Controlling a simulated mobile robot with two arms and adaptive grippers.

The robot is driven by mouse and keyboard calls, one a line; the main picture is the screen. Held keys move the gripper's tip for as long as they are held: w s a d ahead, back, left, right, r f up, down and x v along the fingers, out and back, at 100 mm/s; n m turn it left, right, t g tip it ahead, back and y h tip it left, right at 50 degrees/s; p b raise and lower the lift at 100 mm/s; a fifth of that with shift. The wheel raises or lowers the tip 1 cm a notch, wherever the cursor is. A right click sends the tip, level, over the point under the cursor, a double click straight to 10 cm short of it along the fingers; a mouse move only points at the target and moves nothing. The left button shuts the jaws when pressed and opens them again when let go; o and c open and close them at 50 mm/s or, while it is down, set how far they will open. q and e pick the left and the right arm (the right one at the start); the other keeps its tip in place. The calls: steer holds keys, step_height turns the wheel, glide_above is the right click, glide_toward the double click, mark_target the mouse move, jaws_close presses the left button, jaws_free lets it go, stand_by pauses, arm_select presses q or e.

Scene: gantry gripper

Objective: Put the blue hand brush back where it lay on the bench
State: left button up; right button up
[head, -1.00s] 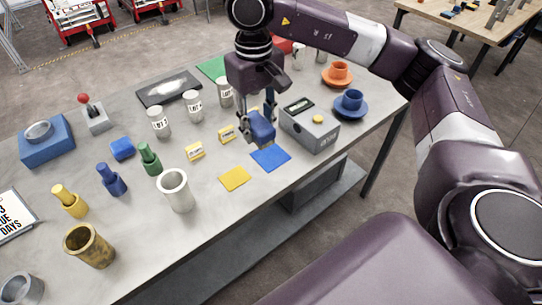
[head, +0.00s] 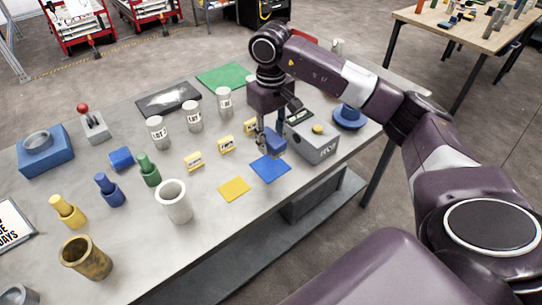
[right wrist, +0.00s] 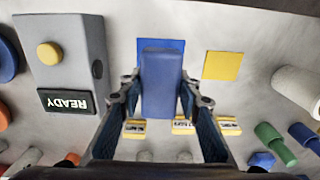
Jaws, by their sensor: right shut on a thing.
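In the right wrist view the brush (right wrist: 162,82) stands as a long blue block between the two fingers of the gripper (right wrist: 161,92). A flat blue square (head: 270,170) lies on the bench (head: 215,210); the brush overlaps its far edge in the head view. In the wrist view the brush covers most of the blue square (right wrist: 147,43). I cannot tell whether the brush touches the surface. My left gripper is not in view.
The grey box (head: 314,143) with a yellow button stands close right of the gripper. A yellow square (head: 235,188) lies left of the blue one, with small yellow blocks (head: 226,145) behind. A white cup (head: 173,201) stands farther left. The bench's front edge is near.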

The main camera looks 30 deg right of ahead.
mark_target(271, 137)
step_height(271, 137, down, 4)
steer(key=shift+r+p, duration=0.1)
steer(key=shift+p, duration=0.2)
step_height(271, 137, down, 3)
steer(key=shift+f+p, duration=0.1)
steer(key=shift+p, duration=0.35)
steer(key=shift+f, duration=0.25)
steer(key=o, duration=1.3)
steer(key=shift+o, duration=0.2)
steer(key=shift+r, duration=0.2)
steer(key=shift+r+b, duration=0.25)
steer(key=shift+b, duration=0.05)
step_height(271, 137, up, 11)
steer(key=b, duration=0.3)
steer(key=shift+r, duration=0.2)
